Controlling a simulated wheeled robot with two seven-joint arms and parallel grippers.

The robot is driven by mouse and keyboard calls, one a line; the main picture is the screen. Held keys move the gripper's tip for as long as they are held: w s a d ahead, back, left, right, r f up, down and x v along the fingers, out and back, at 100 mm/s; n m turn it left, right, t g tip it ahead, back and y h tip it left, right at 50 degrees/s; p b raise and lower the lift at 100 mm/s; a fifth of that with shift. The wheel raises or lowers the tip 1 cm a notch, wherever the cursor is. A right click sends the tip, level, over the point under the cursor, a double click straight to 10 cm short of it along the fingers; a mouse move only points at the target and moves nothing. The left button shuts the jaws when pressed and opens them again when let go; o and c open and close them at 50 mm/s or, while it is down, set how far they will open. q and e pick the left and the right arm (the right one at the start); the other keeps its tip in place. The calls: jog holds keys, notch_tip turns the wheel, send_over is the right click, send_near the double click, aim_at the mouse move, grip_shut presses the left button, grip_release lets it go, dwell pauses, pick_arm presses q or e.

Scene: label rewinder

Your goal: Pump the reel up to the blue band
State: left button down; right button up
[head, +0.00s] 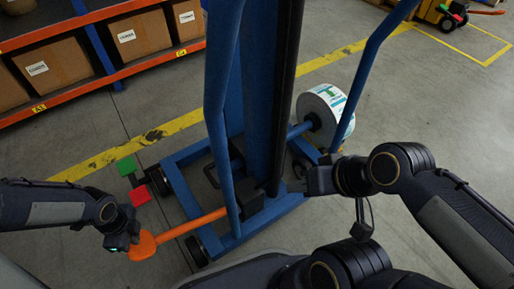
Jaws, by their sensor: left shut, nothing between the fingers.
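A white label reel (311,113) with green and blue print sits on a blue bar behind the blue lift frame (228,150). An orange lever (190,226) slopes from the lift's base down left to a wide orange end. My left gripper (121,246) is shut and empty, beside that wide end; I cannot tell whether they touch. My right gripper (312,181) is right of the mast, near the frame's right upright; its fingers are too dark to read. I cannot pick out a separate blue band on the mast (262,80).
A green pad (126,166) and a red pad (140,196) stand out left of the lift's base. Shelving with cardboard boxes (140,36) is at the upper left. A yellow vehicle (440,14) is at the upper right.

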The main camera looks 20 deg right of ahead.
pick_arm(q)
jog(key=shift+f+b, duration=1.35)
jog(key=shift+f, duration=0.15)
jog(key=shift+r, duration=0.1)
notch_tip(320, 180, down, 3)
jog(key=shift+s+d+r+b, duration=0.1)
jog(key=shift+r+b, duration=0.1)
jog(key=shift+b, duration=0.4)
notch_tip(320, 180, down, 12)
jog(key=p, duration=1.4)
send_near(141, 244)
notch_tip(141, 244, down, 6)
jog(key=shift+r, duration=0.1)
